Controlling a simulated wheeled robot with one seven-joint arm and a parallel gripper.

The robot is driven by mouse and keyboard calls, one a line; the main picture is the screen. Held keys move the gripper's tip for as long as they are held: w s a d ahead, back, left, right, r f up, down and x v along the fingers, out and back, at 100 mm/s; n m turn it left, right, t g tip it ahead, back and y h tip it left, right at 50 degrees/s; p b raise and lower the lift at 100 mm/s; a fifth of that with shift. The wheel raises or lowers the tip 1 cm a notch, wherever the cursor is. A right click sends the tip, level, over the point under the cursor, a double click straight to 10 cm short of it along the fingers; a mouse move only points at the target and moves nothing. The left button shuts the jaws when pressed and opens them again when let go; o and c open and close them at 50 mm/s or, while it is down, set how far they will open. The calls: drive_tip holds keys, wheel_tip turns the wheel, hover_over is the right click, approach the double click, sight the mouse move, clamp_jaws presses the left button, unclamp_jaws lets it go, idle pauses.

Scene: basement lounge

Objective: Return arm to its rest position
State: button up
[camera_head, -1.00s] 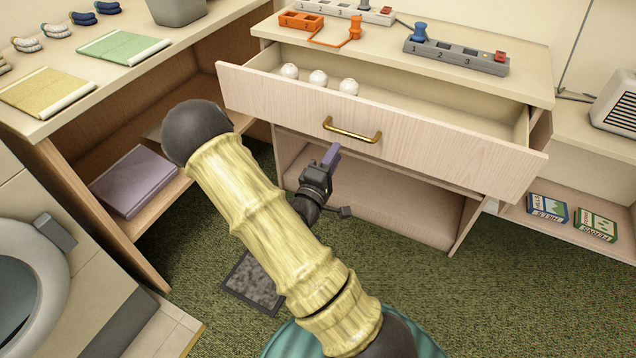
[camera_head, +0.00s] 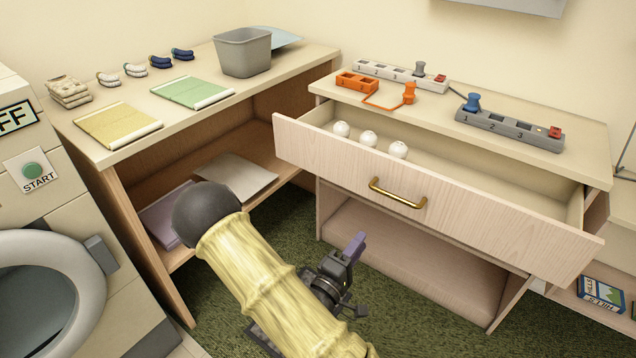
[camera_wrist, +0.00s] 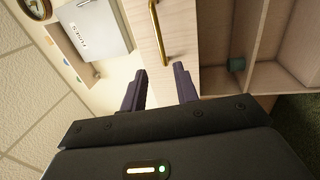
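My gripper (camera_head: 350,252) shows in the head view in front of the open drawer unit, below the brass handle and partly hidden behind my arm. In the wrist view my gripper (camera_wrist: 160,88) has its two dark purple fingers apart with nothing between them. The brass handle (camera_wrist: 158,35) lies beyond the fingertips there, not touching them. In the head view the brass handle (camera_head: 397,193) is on the front of the pulled-out drawer (camera_head: 460,215).
The drawer holds three white balls (camera_head: 369,138). Power strips (camera_head: 510,128) stand on the cabinet top. A shelf unit (camera_head: 120,150) at left carries folded cloths and a grey bin (camera_head: 243,55). A washer with an open round door (camera_head: 50,290) is at far left. Green carpet is below.

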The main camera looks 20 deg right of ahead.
drive_tip(key=w+a+f+m+g+y, duration=0.35)
drive_tip(key=f+m+y, duration=0.25)
drive_tip(key=y, duration=0.3)
drive_tip(key=s+a+r+m+g+y, duration=0.1)
drive_tip(key=s+a+r+g+y, duration=0.25)
drive_tip(key=a+y, duration=0.35)
drive_tip(key=s+r+g, duration=0.2)
drive_tip(key=s+r, duration=0.4)
drive_tip(key=s, duration=0.2)
drive_tip(key=w+p+v, duration=0.3)
drive_tip(key=p+v, duration=1.2)
drive_tip(key=w+d+r+p+v, duration=0.1)
drive_tip(key=w+p+v, duration=0.3)
drive_tip(key=p+v, duration=1.1)
drive_tip(key=shift+d+r+y+p, duration=0.3)
drive_tip(key=shift+d+r+p, duration=0.25)
drive_tip(key=shift+r+p, duration=0.1)
drive_tip(key=shift+f, duration=0.1)
